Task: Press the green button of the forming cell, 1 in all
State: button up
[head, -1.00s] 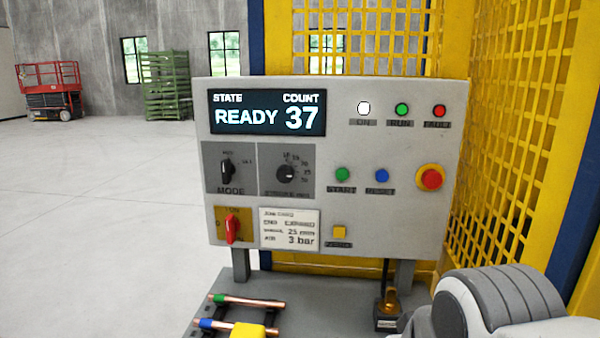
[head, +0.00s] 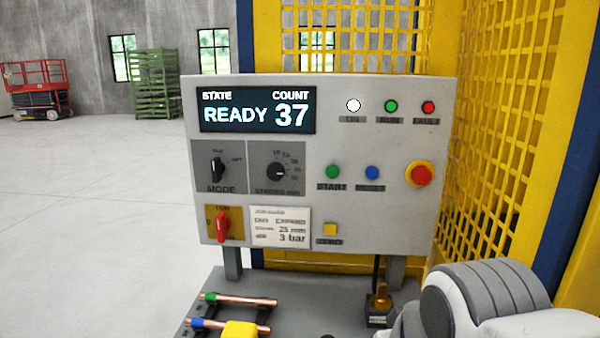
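The forming cell's grey control panel (head: 320,225) stands upright ahead of me. Its round green button (head: 333,172), labelled START, sits right of the stroke knob and left of a blue button (head: 372,173). Nothing covers the green button. The display (head: 258,109) reads STATE READY, COUNT 37. A green RUN lamp (head: 391,106) sits higher up, between a lit white lamp and a red FAULT lamp. A white and grey part of my arm shows at the lower right. My gripper is not in view.
A red emergency stop (head: 420,174) is right of the blue button. A yellow button (head: 330,230) sits lower. Two copper tubes (head: 245,300) lie on a rack on the grey bench (head: 290,285). Yellow mesh guarding (head: 490,150) stands behind and right of the panel.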

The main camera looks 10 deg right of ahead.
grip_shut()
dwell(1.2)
